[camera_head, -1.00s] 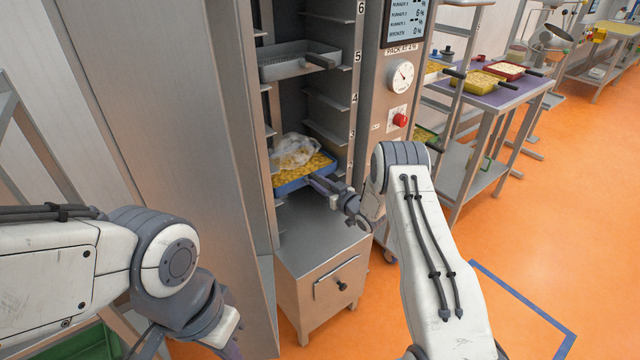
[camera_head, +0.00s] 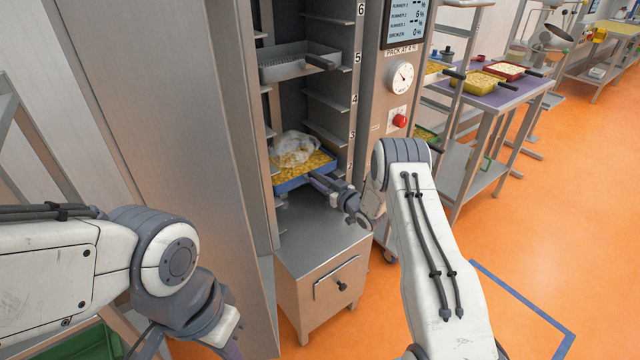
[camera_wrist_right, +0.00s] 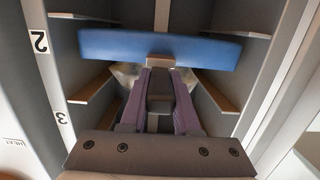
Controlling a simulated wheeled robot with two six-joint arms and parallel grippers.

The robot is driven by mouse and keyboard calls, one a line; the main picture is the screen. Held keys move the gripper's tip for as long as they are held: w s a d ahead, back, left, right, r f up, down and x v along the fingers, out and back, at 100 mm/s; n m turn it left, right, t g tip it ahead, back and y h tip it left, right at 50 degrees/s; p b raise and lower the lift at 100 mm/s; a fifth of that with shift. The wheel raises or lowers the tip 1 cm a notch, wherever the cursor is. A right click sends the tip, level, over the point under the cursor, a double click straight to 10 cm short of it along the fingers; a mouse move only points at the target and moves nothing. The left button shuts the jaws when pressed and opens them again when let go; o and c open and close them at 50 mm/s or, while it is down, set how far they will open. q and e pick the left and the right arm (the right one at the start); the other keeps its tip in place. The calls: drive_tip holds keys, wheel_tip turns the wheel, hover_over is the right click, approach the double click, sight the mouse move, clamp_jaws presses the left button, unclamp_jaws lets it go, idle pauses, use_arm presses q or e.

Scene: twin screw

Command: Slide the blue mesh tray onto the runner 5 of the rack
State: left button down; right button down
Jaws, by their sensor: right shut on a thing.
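The blue tray (camera_head: 292,184) is low in the rack (camera_head: 321,87), below label 3, and holds yellow pieces. Its mesh cannot be made out. A crumpled clear bag (camera_head: 295,147) lies on the pieces. My right gripper (camera_head: 322,184) is shut on the tray's handle at the front. The right wrist view is upside down; there the gripper (camera_wrist_right: 160,78) has its purple fingers at the blue tray front (camera_wrist_right: 145,46), near label 2. A grey mesh tray (camera_head: 292,68) sits beside label 5. My left gripper (camera_head: 230,346) is partly cut off at the bottom edge; its fingertips are hidden.
Side runners (camera_head: 328,131) stick out from the rack walls. A steel cabinet (camera_head: 322,270) stands under the opening. A panel with a gauge (camera_head: 400,76) and red button (camera_head: 399,121) is on the right. A side table (camera_head: 505,95) with trays stands further right. Orange floor is clear in front.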

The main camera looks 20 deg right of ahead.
drive_tip(key=shift+r, duration=0.2)
drive_tip(key=shift+s+d+p, duration=0.25)
drive_tip(key=shift+s+p, duration=0.1)
drive_tip(key=shift+s, duration=0.1)
drive_tip(key=f+p+v, duration=0.3)
drive_tip(key=p+v, duration=0.2)
drive_tip(key=v, duration=1.8)
drive_tip(key=shift+s+d, duration=0.2)
drive_tip(key=shift+s, duration=0.35)
